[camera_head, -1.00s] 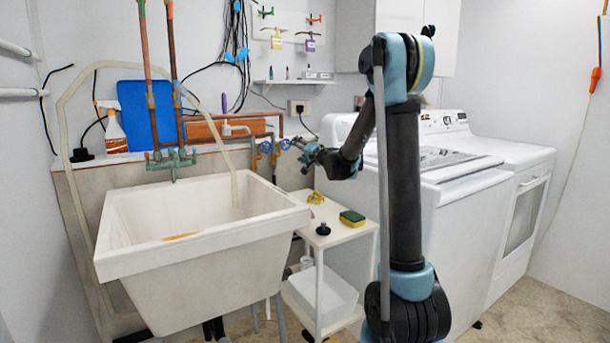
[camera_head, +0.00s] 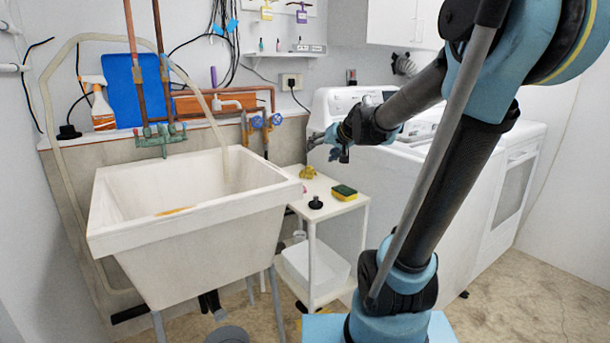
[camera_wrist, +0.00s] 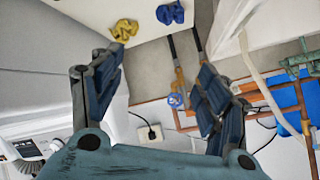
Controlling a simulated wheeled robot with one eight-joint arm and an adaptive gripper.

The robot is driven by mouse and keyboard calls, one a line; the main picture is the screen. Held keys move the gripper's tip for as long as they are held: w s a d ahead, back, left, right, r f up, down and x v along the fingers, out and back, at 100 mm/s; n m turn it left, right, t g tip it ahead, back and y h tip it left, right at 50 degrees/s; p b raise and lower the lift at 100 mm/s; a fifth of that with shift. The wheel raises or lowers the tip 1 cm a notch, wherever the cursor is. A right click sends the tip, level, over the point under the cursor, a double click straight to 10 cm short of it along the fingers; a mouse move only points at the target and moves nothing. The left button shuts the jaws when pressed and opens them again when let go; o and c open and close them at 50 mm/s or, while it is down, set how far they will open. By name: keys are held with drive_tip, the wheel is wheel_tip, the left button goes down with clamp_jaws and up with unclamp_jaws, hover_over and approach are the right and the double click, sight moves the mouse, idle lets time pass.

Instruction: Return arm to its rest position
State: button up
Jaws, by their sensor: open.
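My arm (camera_head: 450,180) rises from the lower middle of the head view, leans right to a bent elbow at the top right and reaches back left. My gripper (camera_head: 322,143) is at its end, over the back of the small white stand and right of the sink. In the wrist view my gripper (camera_wrist: 160,80) has its two dark blue fingers spread wide, with nothing between them. A yellow crumpled cloth-like thing (camera_wrist: 124,29) and a blue one (camera_wrist: 171,13) show beyond the fingers. The arm hides part of the washing machine.
The white sink (camera_head: 190,225) stands left of the stand (camera_head: 345,208), which holds a yellow-green sponge (camera_head: 344,192) and a black stopper (camera_head: 315,203). White machines (camera_head: 525,150) stand behind my arm. Pipes (camera_head: 262,122) run along the wall. The floor (camera_head: 530,295) at right is clear.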

drive_tip(key=s+d+f+g+h, duration=0.1)
drive_tip(key=s+d+f+h, duration=0.25)
drive_tip(key=s+d, duration=0.35)
drive_tip(key=s+d+f+g+h, duration=0.1)
drive_tip(key=s+d+f+h, duration=0.1)
drive_tip(key=s+d+f, duration=0.55)
drive_tip(key=s+f+g, duration=0.2)
drive_tip(key=s+f, duration=0.2)
drive_tip(key=s, duration=0.4)
drive_tip(key=s+a+f+g, duration=0.1)
drive_tip(key=s+f+g, duration=0.2)
drive_tip(key=s, duration=0.6)
drive_tip(key=shift+a+f, duration=0.3)
drive_tip(key=shift+f, duration=0.4)
